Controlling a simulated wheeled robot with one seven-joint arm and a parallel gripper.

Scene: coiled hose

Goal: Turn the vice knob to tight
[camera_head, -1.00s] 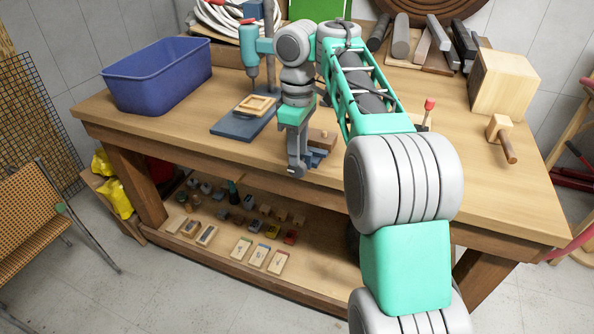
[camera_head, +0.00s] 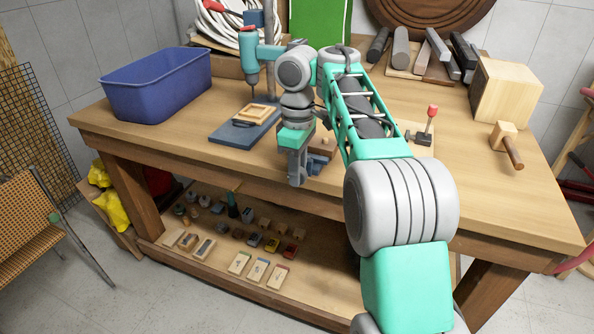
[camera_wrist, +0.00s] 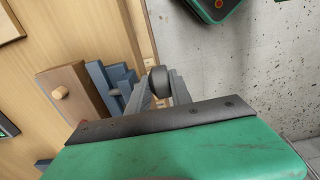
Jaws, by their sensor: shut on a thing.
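The vice is a small blue metal body (camera_wrist: 112,82) at the bench's front edge. In the head view only a little of its blue (camera_head: 319,163) shows beside my gripper. Its knob (camera_wrist: 158,80) is a dark grey round piece at the front of the vice. My gripper (camera_wrist: 160,92) is shut on the knob, one finger on each side. In the head view my gripper (camera_head: 297,182) points down at the front edge, and the knob is hidden there. A wooden block with a round peg (camera_wrist: 72,92) sits against the vice. I cannot read any tight mark.
A teal drill press (camera_head: 249,50) and a blue bin (camera_head: 157,85) stand left on the bench. A red-handled lever (camera_head: 431,112), a mallet (camera_head: 506,142) and a large wooden block (camera_head: 505,92) are right. A lower shelf (camera_head: 225,285) holds several small items.

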